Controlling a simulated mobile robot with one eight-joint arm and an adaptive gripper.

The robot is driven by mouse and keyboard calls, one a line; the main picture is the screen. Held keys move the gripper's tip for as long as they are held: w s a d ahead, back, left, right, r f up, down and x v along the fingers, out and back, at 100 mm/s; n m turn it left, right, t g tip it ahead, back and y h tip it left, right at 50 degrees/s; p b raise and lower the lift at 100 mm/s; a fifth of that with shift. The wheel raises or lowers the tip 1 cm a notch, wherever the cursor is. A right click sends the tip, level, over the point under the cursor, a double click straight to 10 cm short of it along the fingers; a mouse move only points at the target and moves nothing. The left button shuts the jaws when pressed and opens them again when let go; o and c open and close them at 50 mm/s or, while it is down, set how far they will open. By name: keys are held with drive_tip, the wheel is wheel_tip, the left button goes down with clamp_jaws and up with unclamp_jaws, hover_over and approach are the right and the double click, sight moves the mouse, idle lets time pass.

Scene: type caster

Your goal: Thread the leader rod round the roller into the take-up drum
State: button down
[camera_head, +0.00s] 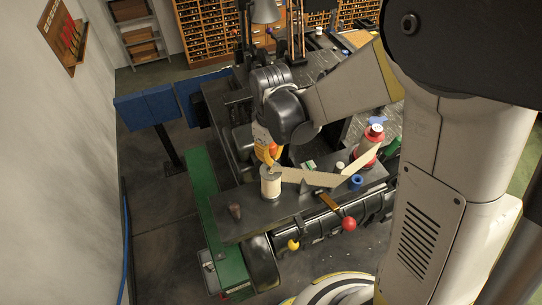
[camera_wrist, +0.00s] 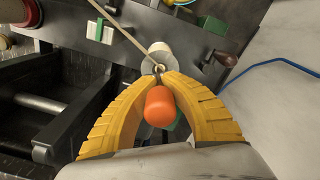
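My gripper (camera_head: 272,154), with yellow fingers, is shut on the orange end of the leader rod (camera_wrist: 160,107). In the wrist view the orange end lies between the fingertips, with a small metal ring (camera_wrist: 158,69) just beyond it. A pale paper strip (camera_head: 312,179) runs from the red-flanged spool (camera_head: 369,149) at the right, bends, and reaches the rod at the gripper. The rod is beside the top of an upright cream cylinder (camera_head: 271,184), which also shows in the wrist view (camera_wrist: 161,51). I cannot tell which part is the roller and which the drum.
A blue ring (camera_head: 356,183) and a green-and-white block (camera_wrist: 100,29) are near the strip. Red (camera_head: 348,224) and yellow (camera_head: 293,244) knobs stick out in front. Bare plate lies around the cone.

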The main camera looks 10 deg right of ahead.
sight(271, 168)
drive_tip(key=shift+f+b, duration=2.35)
drive_tip(key=shift+f, duration=0.2)
drive_tip(key=c, duration=1.5)
unclamp_jaws()
drive_tip(key=shift+c, duration=0.2)
drive_tip(key=shift+r, duration=0.1)
drive_tip(key=shift+r+p, duration=1.9)
drive_tip(key=shift+r, duration=1.05)
drive_tip(key=shift+s+f, duration=0.1)
